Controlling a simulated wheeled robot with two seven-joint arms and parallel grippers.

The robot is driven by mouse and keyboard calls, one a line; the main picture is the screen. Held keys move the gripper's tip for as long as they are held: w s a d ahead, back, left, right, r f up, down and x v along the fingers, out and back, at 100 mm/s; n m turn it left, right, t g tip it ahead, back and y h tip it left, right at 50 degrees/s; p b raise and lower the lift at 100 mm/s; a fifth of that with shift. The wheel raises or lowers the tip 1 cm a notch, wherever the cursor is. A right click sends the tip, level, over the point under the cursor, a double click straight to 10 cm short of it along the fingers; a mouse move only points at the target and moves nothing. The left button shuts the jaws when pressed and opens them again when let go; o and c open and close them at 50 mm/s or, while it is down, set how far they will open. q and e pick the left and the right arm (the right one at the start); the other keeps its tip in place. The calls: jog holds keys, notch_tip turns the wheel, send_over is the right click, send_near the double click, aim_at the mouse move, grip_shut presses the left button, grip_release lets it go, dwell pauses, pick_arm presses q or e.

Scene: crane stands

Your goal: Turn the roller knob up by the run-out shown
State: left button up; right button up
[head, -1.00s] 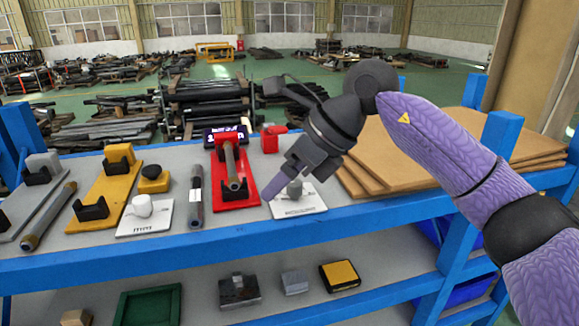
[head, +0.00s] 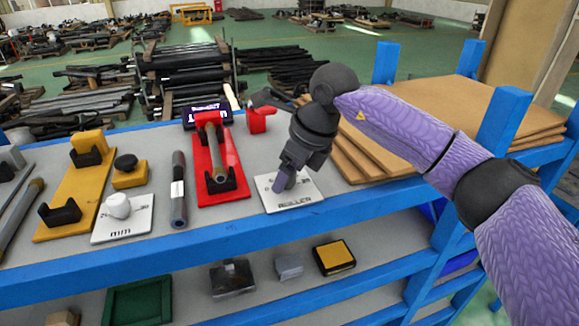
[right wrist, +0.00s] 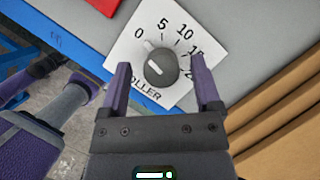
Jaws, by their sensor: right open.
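The grey roller knob (right wrist: 160,68) sits on a white dial plate (right wrist: 128,48) marked "ROLLER", with numbers from 0 upward. Its pale mark points up-left in the right wrist view, roughly toward the low numbers; the exact reading is unclear. The plate also shows in the head view (head: 304,194). My right gripper (right wrist: 160,64) is open, one finger on each side of the knob, with gaps showing on both sides. In the head view the right gripper (head: 281,184) hides most of the knob. A dark display (head: 207,112) stands behind the red stand; its text is unreadable. My left gripper is out of view.
The red stand (head: 235,178) holds a shaft left of the roller plate. A red device (head: 260,120) stands behind. Brown boards (head: 400,150) lie to the right. Blue rails (head: 230,245) edge the shelf.

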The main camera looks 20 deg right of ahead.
jog(key=shift+w, duration=0.15)
jog(key=shift+c, duration=1.4)
grip_shut()
